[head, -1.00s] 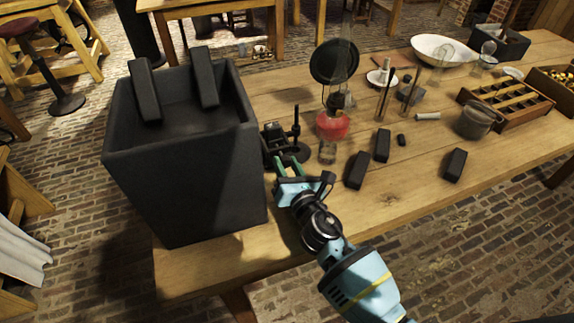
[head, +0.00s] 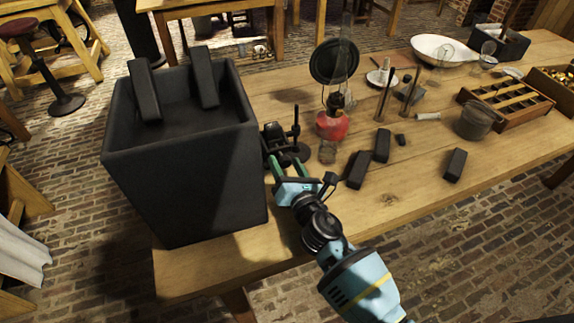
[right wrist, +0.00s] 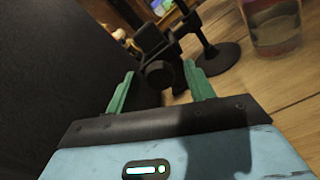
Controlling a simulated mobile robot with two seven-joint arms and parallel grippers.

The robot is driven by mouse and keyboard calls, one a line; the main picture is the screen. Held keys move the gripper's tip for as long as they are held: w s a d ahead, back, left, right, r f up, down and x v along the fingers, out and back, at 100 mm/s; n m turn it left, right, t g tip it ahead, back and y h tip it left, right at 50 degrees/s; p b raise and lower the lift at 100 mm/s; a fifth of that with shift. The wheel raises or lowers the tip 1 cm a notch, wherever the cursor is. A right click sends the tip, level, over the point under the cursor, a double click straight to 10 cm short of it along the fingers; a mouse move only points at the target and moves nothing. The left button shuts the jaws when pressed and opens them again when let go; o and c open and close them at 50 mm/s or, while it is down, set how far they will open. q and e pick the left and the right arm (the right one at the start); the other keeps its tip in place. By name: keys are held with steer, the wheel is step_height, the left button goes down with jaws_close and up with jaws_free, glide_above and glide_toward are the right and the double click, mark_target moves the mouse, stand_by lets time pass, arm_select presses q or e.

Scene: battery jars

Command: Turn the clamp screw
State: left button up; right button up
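A black clamp (head: 273,134) stands on the table just right of the large dark box, beside an upright rod on a round base. In the right wrist view, the clamp screw's dark round end (right wrist: 158,74) faces me. My right gripper (head: 286,163) is in front of the clamp. In the right wrist view its two green fingers (right wrist: 160,68) are apart, one on either side of the screw's end, with gaps visible. I cannot tell any contact. My left gripper is not in view.
The tall dark box (head: 185,180) stands close on the left, with two dark plates in it. A glass jar (head: 328,152) and a red lamp (head: 332,125) stand right of the clamp. Several black blocks (head: 358,169) lie further right. The table's front right is clear.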

steer(key=v, duration=0.7)
steer(key=shift+p, duration=0.35)
steer(key=shift+s+d, duration=0.1)
steer(key=shift+s, duration=0.25)
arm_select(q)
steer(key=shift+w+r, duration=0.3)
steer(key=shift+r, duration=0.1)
